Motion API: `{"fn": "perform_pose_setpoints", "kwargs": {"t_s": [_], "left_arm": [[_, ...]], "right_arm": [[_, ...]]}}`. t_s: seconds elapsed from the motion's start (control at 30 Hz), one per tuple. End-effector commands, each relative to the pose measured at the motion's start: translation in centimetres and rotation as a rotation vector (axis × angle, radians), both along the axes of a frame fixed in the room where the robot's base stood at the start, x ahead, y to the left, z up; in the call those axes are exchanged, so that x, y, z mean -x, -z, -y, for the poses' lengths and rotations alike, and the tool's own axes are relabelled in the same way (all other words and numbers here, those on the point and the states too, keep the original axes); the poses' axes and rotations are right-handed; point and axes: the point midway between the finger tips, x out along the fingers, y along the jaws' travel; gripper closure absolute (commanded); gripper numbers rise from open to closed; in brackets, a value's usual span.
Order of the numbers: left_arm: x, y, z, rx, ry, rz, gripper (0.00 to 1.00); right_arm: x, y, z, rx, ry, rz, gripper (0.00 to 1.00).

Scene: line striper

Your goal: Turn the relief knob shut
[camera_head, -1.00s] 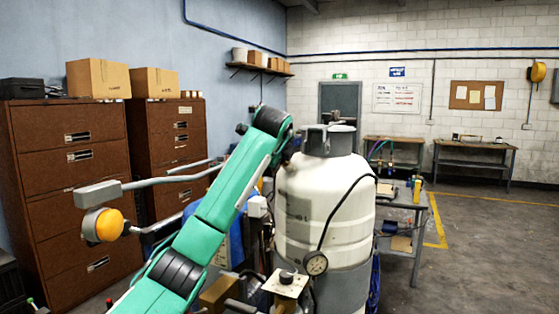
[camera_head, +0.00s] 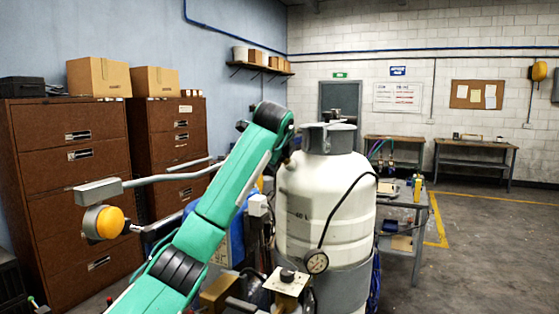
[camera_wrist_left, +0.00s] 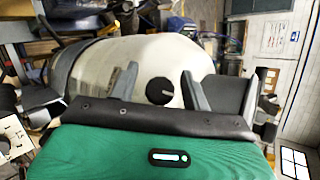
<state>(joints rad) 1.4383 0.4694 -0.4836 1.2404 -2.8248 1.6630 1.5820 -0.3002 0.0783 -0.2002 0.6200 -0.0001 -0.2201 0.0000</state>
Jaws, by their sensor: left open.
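The black round knob (camera_wrist_left: 160,91), with a pale pointer mark, shows against the white tank's shoulder in the left wrist view. I take it for the relief knob. The white tank (camera_head: 322,205) stands in the middle of the head view, where my arm hides that knob. My left gripper (camera_head: 287,158) is at the tank's upper left, mostly hidden behind my green wrist. In the left wrist view its two grey fingers (camera_wrist_left: 160,84) are open and apart, with the knob between them in the picture. I cannot tell how deep the knob sits. My right gripper is out of view.
A pressure gauge (camera_head: 317,262) hangs on a black hose in front of the tank. A cream plate with another black knob (camera_head: 287,279) is below it. Brown cabinets (camera_head: 70,190) stand left, a metal cart (camera_head: 412,212) right. The floor at right is clear.

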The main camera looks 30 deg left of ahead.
Motion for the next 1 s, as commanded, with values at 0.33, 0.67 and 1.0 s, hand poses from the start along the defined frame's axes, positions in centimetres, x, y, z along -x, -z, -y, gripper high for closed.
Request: {"fn": "perform_pose_setpoints", "kwargs": {"t_s": [0.33,0.67,1.0], "left_arm": [[5.5,-4.1,2.2,-0.001,0.001,0.006,0.52],[9.2,-7.3,3.8,-0.001,0.000,0.001,0.52],[9.7,-7.7,4.0,0.000,-0.001,-0.002,0.52]], "right_arm": [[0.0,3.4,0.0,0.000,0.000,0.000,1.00],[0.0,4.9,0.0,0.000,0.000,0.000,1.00],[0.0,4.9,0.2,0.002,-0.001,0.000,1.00]]}}
